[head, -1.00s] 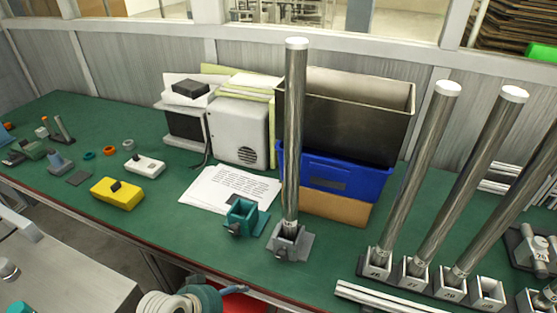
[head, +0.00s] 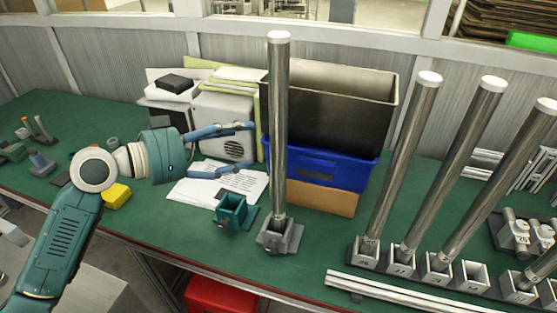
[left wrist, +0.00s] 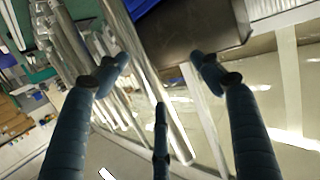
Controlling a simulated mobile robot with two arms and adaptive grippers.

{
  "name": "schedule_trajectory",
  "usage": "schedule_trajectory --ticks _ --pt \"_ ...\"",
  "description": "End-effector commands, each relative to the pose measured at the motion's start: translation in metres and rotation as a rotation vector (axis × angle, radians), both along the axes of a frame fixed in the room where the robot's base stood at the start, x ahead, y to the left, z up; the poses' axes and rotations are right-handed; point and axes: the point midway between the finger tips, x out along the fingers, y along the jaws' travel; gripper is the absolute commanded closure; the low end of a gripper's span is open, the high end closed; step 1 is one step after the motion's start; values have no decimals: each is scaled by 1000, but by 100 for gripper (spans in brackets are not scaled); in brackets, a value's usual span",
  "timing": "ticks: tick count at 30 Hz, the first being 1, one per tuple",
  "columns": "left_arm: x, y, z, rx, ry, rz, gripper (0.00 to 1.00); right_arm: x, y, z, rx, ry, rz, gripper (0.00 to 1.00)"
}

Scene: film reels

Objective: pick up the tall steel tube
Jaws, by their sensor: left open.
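The tall steel tube (head: 280,135) stands upright in a small grey holder (head: 281,237) on the green bench, with a pale cap on top. My left gripper (head: 247,149) is open, just left of the tube at about mid-height, its fingers pointing right toward it. In the left wrist view the tube (left wrist: 155,85) runs slantwise between the spread fingers of my left gripper (left wrist: 158,72). I see no finger closed on it; whether any finger touches it I cannot tell. My right gripper is not in view.
Behind the tube are a black bin (head: 345,105) on a blue crate (head: 320,165). A teal holder (head: 231,213) stands close on its left. More slanted steel tubes (head: 405,150) stand in a rack at right. Long rails (head: 400,296) lie along the front edge.

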Motion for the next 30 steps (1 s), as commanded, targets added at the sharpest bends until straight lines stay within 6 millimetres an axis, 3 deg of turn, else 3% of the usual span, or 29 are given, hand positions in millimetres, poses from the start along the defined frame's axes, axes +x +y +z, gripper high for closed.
schedule_trajectory --ticks 1,3,6,9,14,18,25,30 --pt "-2 1 47 -25 -64 -37 33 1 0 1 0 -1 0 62" --pt "-10 0 95 -65 -125 -84 33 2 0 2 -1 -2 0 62" --pt "-22 0 142 -105 -182 -132 33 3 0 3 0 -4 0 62" --pt "-29 0 166 -129 -211 -158 33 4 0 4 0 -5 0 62" --pt "-23 -17 177 -140 -217 -167 33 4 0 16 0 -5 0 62" --pt "-13 -37 177 -139 -215 -166 33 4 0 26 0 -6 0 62" --pt "-5 -53 176 -137 -216 -165 33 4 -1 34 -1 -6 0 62" --pt "3 -72 185 -137 -214 -165 33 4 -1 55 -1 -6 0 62"
